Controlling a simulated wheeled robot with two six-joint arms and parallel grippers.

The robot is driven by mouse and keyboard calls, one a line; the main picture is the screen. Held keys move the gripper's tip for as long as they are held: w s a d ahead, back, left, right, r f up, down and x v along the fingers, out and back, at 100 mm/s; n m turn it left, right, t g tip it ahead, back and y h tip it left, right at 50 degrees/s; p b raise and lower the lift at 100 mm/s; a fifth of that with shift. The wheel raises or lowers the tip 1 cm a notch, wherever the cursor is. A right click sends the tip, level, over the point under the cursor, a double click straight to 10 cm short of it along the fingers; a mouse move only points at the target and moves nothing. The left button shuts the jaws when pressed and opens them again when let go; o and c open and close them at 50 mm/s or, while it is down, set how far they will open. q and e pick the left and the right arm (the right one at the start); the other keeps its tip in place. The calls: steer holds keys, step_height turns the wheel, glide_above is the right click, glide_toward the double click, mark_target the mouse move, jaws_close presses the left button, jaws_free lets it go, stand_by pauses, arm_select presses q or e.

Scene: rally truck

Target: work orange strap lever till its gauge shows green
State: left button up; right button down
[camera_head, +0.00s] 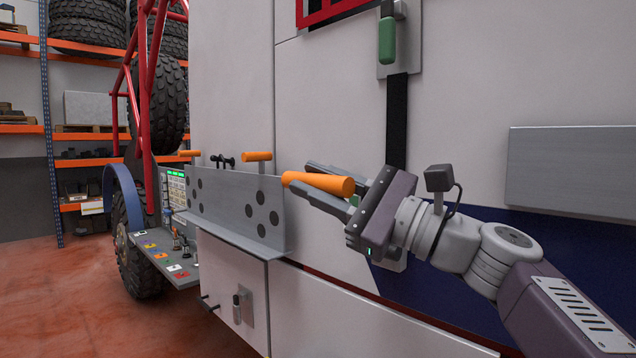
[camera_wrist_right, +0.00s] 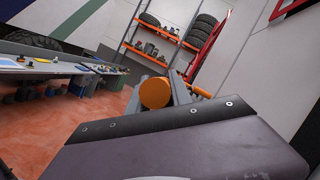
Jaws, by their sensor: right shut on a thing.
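The orange lever (camera_head: 322,183) is a round bar in front of the white truck side. My right gripper (camera_head: 312,182) is shut on it, with fingers above and below the bar. In the right wrist view the bar's round orange end (camera_wrist_right: 155,92) shows at the fingers. A black strap (camera_head: 397,120) runs down the truck side and passes behind my right gripper. A small green patch (camera_head: 354,200) shows behind the fingers; I cannot tell whether it belongs to the gauge. The lever's base is hidden by my gripper. My left gripper is not in view.
A grey bracket plate (camera_head: 235,205) with dark dots stands left of the gripper, with more orange handles (camera_head: 257,156) above it. A green handle (camera_head: 387,40) hangs at the strap's top. A grey panel (camera_head: 570,170) is at right. Open red floor (camera_head: 60,300) lies at left.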

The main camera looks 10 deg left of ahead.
steer(key=c, duration=1.3)
jaws_free()
steer(key=shift+w, duration=0.1)
steer(key=shift+o, duration=0.7)
steer(key=shift+w+a, duration=0.1)
steer(key=shift+a, duration=0.1)
steer(key=shift+d+f, duration=0.1)
steer(key=b+v, duration=0.3)
steer(key=v, duration=0.6)
steer(key=shift+f, duration=0.1)
